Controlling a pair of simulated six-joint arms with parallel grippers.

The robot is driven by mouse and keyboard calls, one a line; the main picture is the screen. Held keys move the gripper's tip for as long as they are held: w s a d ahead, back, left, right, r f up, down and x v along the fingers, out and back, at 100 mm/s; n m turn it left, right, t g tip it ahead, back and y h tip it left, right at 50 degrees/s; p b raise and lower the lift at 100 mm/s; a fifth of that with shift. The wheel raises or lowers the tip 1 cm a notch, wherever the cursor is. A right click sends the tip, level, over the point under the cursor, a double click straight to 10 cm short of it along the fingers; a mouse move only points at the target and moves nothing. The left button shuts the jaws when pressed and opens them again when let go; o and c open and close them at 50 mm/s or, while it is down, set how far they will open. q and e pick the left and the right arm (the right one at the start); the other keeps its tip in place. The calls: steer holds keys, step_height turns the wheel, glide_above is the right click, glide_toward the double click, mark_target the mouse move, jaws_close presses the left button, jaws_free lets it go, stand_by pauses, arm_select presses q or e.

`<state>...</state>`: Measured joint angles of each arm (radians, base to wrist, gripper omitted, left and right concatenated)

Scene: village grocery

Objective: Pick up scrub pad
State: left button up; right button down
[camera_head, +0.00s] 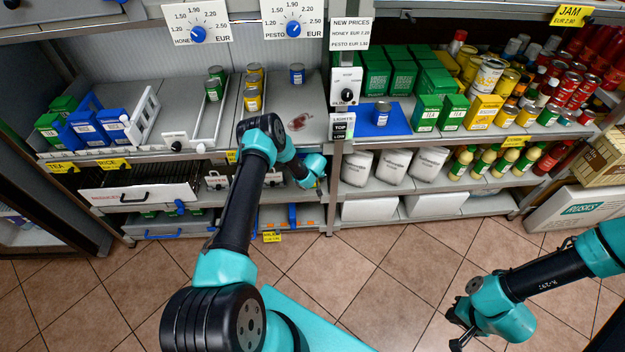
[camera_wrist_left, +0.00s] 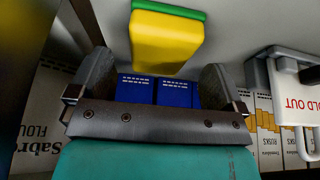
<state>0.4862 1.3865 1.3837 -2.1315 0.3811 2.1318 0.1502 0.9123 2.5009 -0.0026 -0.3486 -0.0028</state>
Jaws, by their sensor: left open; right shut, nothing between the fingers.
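The scrub pad (camera_wrist_left: 166,42) is a yellow block with a green layer along its upper edge in the left wrist view. It sits on a pale surface, beyond and between the fingers of my left gripper (camera_wrist_left: 156,80). That gripper is open, and I see nothing held in it. In the head view my left arm reaches to the shelf unit, and its wrist (camera_head: 312,168) is at the compartment below the middle shelf. The pad cannot be made out there. My right gripper (camera_head: 457,333) is shut and empty above the tiled floor at the lower right.
Blue packs (camera_wrist_left: 160,92) show between the left fingers. A SOLD OUT sign (camera_wrist_left: 298,105) hangs at the right, before rusk boxes (camera_wrist_left: 265,125). A flour pack (camera_wrist_left: 40,120) stands at the left. A shelf post (camera_head: 334,190) is beside my left wrist. The floor in front is clear.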

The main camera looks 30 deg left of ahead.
arm_select(q)
steer(key=shift+x, duration=1.4)
steer(key=c, duration=1)
steer(key=shift+r, duration=0.2)
steer(key=shift+r, duration=0.6)
step_height(320, 180, up, 2)
steer(key=shift+r, duration=0.1)
steer(key=s+d+r, duration=0.1)
steer(key=s+d, duration=0.7)
steer(key=s, duration=0.5)
steer(key=shift+s+d, duration=0.15)
steer(key=shift+s, duration=0.2)
steer(key=shift+r, duration=0.15)
